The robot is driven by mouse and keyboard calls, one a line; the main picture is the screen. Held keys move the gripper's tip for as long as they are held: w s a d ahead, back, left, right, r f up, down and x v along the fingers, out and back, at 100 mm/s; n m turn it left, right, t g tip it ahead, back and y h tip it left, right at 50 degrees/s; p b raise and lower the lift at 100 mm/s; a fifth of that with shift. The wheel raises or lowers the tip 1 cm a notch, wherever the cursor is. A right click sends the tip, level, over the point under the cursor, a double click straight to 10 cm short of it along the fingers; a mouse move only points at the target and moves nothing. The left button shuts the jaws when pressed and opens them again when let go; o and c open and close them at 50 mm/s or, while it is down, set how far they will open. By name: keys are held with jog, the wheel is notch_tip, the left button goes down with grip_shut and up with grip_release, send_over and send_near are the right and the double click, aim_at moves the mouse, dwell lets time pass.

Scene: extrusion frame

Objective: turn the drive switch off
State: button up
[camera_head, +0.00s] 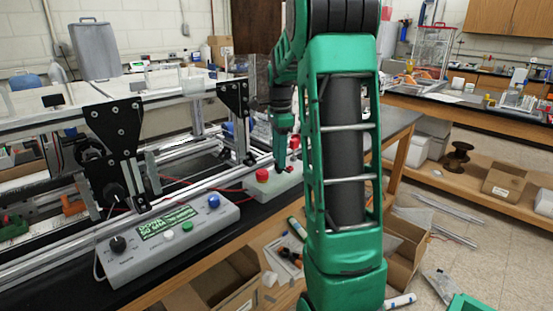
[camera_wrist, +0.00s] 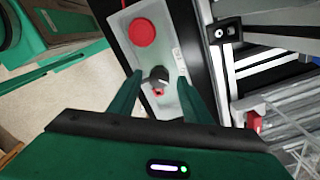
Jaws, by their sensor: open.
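A small light-grey box (camera_head: 277,185) stands on the black bench top, with a round red button (camera_head: 262,175) on it. In the wrist view the box (camera_wrist: 127,22) also carries the large red button (camera_wrist: 143,33) and a small dark switch (camera_wrist: 157,76) with a red part. No label on the switch is readable. My gripper (camera_head: 281,160) points down over this box. In the wrist view my gripper (camera_wrist: 160,84) is open, with one green finger on each side of the switch. I cannot tell whether either finger touches it.
A grey console (camera_head: 170,238) with a black knob, a green display and coloured buttons stands in front. The aluminium extrusion frame (camera_head: 60,140) with black brackets is close behind and left of the box. Cardboard boxes (camera_head: 225,288) lie below the bench edge.

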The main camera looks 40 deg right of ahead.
jog(key=shift+f, duration=0.5)
jog(key=c, duration=1)
jog(key=shift+c, duration=0.2)
